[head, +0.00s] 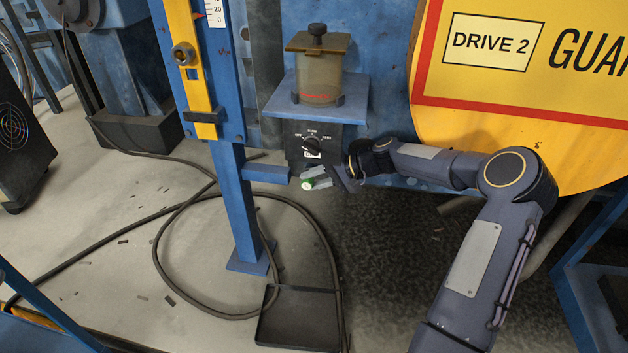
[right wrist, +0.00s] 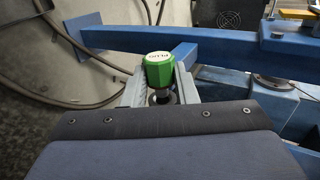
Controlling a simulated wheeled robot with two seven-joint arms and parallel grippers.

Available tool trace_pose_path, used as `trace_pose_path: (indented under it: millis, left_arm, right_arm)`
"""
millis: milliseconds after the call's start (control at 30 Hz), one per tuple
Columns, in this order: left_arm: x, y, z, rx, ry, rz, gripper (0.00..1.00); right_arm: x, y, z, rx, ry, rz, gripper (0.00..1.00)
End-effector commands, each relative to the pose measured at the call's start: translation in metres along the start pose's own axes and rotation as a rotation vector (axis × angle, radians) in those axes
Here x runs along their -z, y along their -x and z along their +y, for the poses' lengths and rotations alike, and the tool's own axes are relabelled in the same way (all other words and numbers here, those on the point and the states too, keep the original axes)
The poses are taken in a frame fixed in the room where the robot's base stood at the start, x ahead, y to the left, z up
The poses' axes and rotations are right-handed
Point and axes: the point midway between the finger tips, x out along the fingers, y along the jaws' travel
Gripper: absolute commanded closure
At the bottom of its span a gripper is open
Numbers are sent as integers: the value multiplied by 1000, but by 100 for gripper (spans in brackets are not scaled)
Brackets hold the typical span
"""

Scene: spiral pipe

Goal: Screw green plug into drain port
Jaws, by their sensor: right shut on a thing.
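The green plug (head: 307,185) shows in the head view at the tips of my right gripper (head: 316,178), below the dark dial box. In the right wrist view the plug (right wrist: 159,69) has a green faceted head with a pale lettered top and a darker stem below. My right gripper (right wrist: 160,90) is shut on it, with one grey finger on each side. The plug is held clear of the floor, near a blue bracket (right wrist: 185,54). I cannot make out the drain port in either view. My left gripper is not in view.
A blue post (head: 234,200) with a side bracket (head: 267,173) stands left of the plug. A reservoir (head: 319,83) sits on a blue shelf above. A black tray (head: 299,319) and a looping hose (head: 158,255) lie on the floor. A yellow guard (head: 530,130) is at the right.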

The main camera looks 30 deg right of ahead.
Motion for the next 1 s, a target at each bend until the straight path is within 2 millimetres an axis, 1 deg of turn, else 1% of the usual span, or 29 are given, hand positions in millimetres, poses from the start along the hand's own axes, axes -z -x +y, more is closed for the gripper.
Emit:
trace_pose_path:
  millis: [800,1000]
  left_arm:
    - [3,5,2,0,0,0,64]
    - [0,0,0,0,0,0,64]
  right_arm:
    - [20,0,-1,0,1,0,97]
    - [20,-1,3,17,-2,0,97]
